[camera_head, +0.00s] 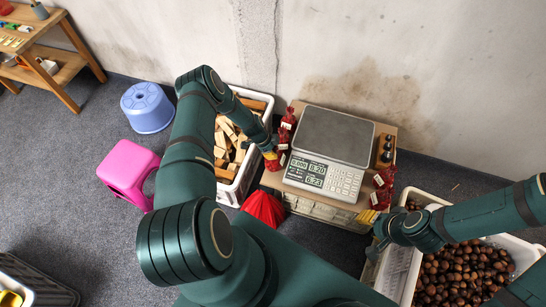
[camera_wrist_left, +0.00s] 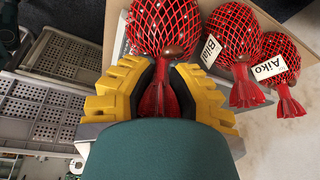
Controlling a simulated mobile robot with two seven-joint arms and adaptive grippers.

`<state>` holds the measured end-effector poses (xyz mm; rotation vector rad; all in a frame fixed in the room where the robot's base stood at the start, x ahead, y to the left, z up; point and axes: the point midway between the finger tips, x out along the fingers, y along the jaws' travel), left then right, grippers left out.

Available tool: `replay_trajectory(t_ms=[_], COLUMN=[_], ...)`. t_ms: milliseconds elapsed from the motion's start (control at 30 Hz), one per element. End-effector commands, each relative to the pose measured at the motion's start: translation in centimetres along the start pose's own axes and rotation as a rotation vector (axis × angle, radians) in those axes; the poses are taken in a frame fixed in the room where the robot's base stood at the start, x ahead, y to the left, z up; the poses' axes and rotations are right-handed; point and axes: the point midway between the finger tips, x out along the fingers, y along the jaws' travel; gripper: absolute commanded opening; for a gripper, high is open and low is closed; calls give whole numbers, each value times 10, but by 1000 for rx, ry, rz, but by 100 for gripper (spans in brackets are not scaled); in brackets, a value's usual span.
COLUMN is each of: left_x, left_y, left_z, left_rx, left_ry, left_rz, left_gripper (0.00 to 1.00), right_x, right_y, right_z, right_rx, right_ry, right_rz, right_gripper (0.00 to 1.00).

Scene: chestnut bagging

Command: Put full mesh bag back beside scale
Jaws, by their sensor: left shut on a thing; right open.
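My left gripper (camera_head: 270,152) is shut on the gathered neck of a full red mesh bag (camera_wrist_left: 166,26), just left of the scale (camera_head: 338,136). In the left wrist view its yellow fingers (camera_wrist_left: 160,88) pinch the neck from both sides, and the netted body lies beyond them. Whether the bag rests on the stand is unclear. Two more full red bags, labelled Bilal (camera_wrist_left: 223,35) and Aiko (camera_wrist_left: 275,62), lie beside it in the left wrist view. The scale's pan is empty and its display is lit. My right gripper (camera_head: 377,250) is open by the chestnut crate.
A wooden-topped stand (camera_head: 272,180) carries the scale, with more red bags (camera_head: 383,187) at its right. A white crate of wood pieces (camera_head: 238,187) stands left, a red cone-shaped thing (camera_head: 263,208) in front. Chestnuts (camera_head: 462,272) fill the right crate. A pink stool (camera_head: 128,175) stands left.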

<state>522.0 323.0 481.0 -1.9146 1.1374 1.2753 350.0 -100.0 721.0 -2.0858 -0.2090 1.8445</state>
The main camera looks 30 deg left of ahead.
Motion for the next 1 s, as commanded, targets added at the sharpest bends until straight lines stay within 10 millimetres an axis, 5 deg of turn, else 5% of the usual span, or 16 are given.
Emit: replay_trajectory(t_ms=[233, 667, 700, 767, 1000], left_x=[30, 34, 34, 33, 33], left_y=[0, 0, 0, 0, 0], left_z=[12, 14, 14, 14, 14], left_rx=[-2, 0, 0, 0, -1], left_ry=[0, 0, 0, 0, 0], left_rz=[-1, -2, -1, -1, -1], left_gripper=[0, 0, 19, 40, 42], right_x=[10, 14, 14, 13, 13], right_y=[4, 5, 5, 5, 5], right_z=[-1, -2, -2, -2, -2], right_rx=[-1, -1, -1, -1, -1], right_ry=[5, 7, 8, 7, 7], right_rz=[0, 0, 0, 0, 0], right_gripper=[42, 42, 42, 42, 42])
